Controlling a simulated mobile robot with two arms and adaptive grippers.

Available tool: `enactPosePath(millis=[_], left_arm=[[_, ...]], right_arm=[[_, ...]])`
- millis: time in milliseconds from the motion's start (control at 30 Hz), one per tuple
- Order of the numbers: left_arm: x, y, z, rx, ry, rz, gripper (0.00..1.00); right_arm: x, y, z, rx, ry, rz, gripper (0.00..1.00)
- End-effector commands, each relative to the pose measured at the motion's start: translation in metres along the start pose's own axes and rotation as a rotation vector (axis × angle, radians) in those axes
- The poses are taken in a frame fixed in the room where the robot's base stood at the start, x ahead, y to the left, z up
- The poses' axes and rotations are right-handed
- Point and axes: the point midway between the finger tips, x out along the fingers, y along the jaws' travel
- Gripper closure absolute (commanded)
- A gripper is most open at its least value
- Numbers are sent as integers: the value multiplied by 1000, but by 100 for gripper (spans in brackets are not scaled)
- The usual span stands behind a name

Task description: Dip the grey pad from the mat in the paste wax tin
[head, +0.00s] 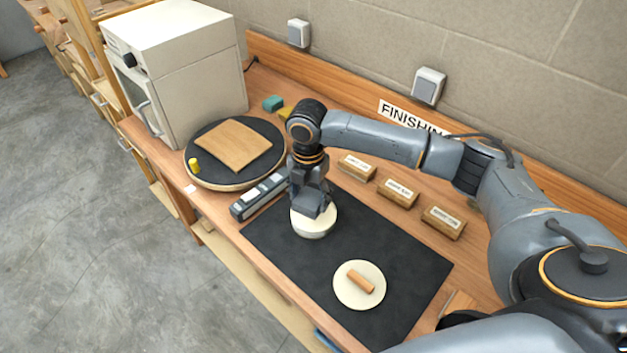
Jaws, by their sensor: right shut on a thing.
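A round cream tin (314,231), which looks like the paste wax tin, stands on the dark mat (290,265) near its back left part. My right gripper (313,203) points down over the tin and is shut on a small grey block, which looks like the grey pad (315,211). The pad is at the tin's open top; the gripper hides part of both, and I cannot tell whether the pad touches the wax. My left gripper is not in view.
A cream disc (345,294) with a small wooden piece (360,281) lies on the mat. A long grey tool case (259,196) is left of the tin. Several labelled wooden blocks (398,192) stand behind the mat.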

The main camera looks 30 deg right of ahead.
Motion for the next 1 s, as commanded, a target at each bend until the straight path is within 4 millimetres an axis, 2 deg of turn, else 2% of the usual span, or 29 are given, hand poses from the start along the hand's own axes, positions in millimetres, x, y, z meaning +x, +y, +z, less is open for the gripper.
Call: enactPosePath(millis=[33,200,467,667,1000], left_arm=[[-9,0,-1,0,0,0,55],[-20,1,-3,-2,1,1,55],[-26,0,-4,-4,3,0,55],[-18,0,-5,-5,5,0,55],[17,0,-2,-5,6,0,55]], right_arm=[[-4,0,4,-68,2,-2,62],[-2,2,17,-291,2,-1,62],[2,2,27,-461,0,1,62],[10,2,28,-476,0,1,62],[42,2,27,-475,0,1,62]])
